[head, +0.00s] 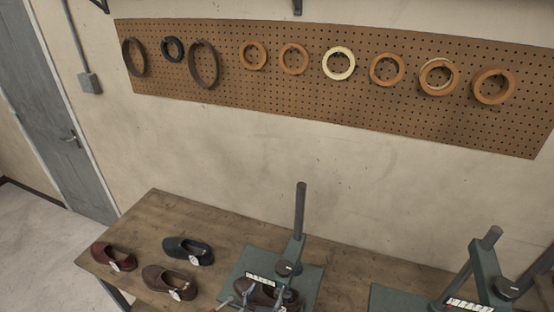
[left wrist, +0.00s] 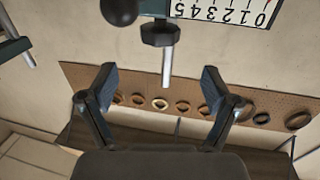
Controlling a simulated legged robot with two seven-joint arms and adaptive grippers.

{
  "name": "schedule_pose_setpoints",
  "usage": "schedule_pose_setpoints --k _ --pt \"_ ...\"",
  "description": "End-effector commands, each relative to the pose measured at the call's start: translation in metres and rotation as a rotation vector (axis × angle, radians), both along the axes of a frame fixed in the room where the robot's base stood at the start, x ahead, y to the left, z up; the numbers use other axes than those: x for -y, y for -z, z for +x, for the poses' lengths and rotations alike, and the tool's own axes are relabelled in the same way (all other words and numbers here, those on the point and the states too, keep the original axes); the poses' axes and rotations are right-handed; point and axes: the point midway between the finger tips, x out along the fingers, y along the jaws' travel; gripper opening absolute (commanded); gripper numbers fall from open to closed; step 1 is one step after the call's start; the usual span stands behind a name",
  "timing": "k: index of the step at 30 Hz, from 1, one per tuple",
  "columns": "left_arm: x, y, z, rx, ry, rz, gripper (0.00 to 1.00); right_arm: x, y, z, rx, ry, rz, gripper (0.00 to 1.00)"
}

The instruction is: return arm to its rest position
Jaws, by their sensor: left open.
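My left gripper (head: 262,298) shows only in part at the bottom edge of the head view, in front of the middle stitcher (head: 310,280). In the left wrist view its two fingers (left wrist: 157,72) are spread wide with nothing between them. A dark brown shoe (head: 254,294) sits at that stitcher, partly hidden by the gripper. The wrist view also shows the stitcher's numbered scale (left wrist: 218,11) and a black knob with a metal pin (left wrist: 160,34) just beyond the fingertips. My right gripper is not in view.
A red-brown shoe (head: 118,256), a black shoe (head: 187,250) and a brown shoe (head: 166,282) stand on the wooden bench (head: 150,215) at left. Another stitcher (head: 482,262) is at right. A pegboard (head: 225,45) with several rings hangs behind.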

Motion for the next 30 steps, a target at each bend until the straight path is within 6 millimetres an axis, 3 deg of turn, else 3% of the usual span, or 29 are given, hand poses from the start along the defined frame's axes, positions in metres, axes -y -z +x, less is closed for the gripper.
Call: schedule_pose_setpoints --k 5,10,15,21,28,29,30 --pt "-0.005 0.018 -0.017 -0.111 0.005 0.049 0.88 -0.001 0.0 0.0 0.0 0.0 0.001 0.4" --pt "-0.035 0.063 -0.072 -0.434 -0.027 0.19 0.88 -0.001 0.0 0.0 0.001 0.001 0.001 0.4" --pt "-0.076 0.091 -0.128 -0.71 -0.102 0.298 0.88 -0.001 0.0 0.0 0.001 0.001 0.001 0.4" --pt "-0.115 0.104 -0.186 -0.948 -0.193 0.374 0.88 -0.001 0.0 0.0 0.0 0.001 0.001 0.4" --pt "-0.154 0.105 -0.248 -1.177 -0.304 0.436 0.88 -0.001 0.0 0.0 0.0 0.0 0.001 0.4" --pt "-0.157 0.107 -0.254 -1.201 -0.315 0.441 0.88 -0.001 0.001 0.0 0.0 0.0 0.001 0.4" --pt "-0.155 0.124 -0.248 -1.201 -0.309 0.442 0.88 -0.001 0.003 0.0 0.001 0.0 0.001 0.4"
